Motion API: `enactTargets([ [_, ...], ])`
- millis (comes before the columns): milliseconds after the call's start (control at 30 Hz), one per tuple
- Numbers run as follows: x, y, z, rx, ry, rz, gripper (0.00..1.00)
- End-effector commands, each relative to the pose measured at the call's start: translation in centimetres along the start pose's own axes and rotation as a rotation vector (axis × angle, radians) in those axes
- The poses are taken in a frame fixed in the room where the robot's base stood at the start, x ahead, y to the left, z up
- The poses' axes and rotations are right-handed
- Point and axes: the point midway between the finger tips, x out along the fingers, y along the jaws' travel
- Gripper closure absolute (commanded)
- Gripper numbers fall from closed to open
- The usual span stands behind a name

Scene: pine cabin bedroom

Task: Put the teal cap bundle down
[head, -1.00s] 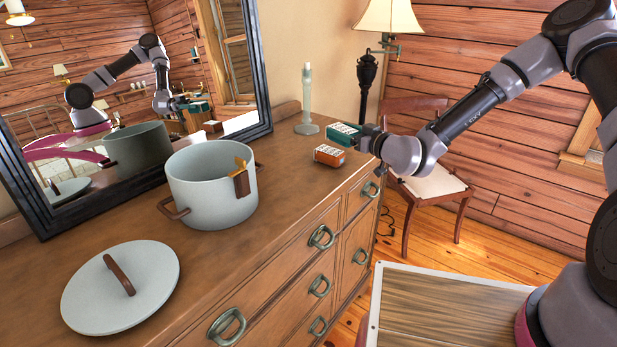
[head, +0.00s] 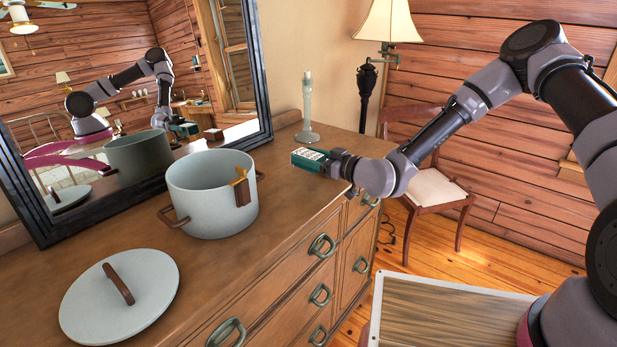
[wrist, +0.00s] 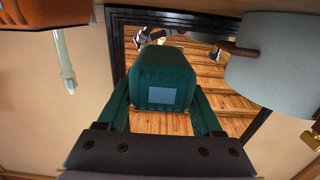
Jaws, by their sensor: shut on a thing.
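The teal cap bundle (head: 307,158) is a small teal block with pale dots on one face. It is above the dresser top (head: 270,245), near the back right, in front of the glass candlestick. Whether it touches the wood I cannot tell. My gripper (head: 322,162) is shut on it from the right. In the wrist view the bundle (wrist: 165,80) fills the middle between the fingers.
A pale pot (head: 210,205) with a brown and yellow piece on its rim stands left of the bundle. Its lid (head: 95,300) lies at the front left. A candlestick (head: 307,112) stands behind the bundle, and a mirror (head: 262,75) leans behind the pot. Bare wood lies between pot and bundle.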

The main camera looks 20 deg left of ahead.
Motion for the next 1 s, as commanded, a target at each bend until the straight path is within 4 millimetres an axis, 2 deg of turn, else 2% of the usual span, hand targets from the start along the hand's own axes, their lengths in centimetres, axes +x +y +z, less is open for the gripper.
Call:
enactTargets([
  [167,0.1,0.0,1.5,0.001,-0.001,0.001,0.92],
  [433,0.3,-0.1,5.3,0.002,-0.001,0.0,0.92],
  [867,0.3,0.0,6.0,0.0,0.0,0.001,0.92],
  [900,0.3,0.0,5.9,0.0,0.0,0.001,0.18],
  [933,0.3,0.0,5.9,0.0,0.0,0.001,0.06],
  [1000,0.3,0.0,5.9,0.0,0.0,0.001,0.03],
])
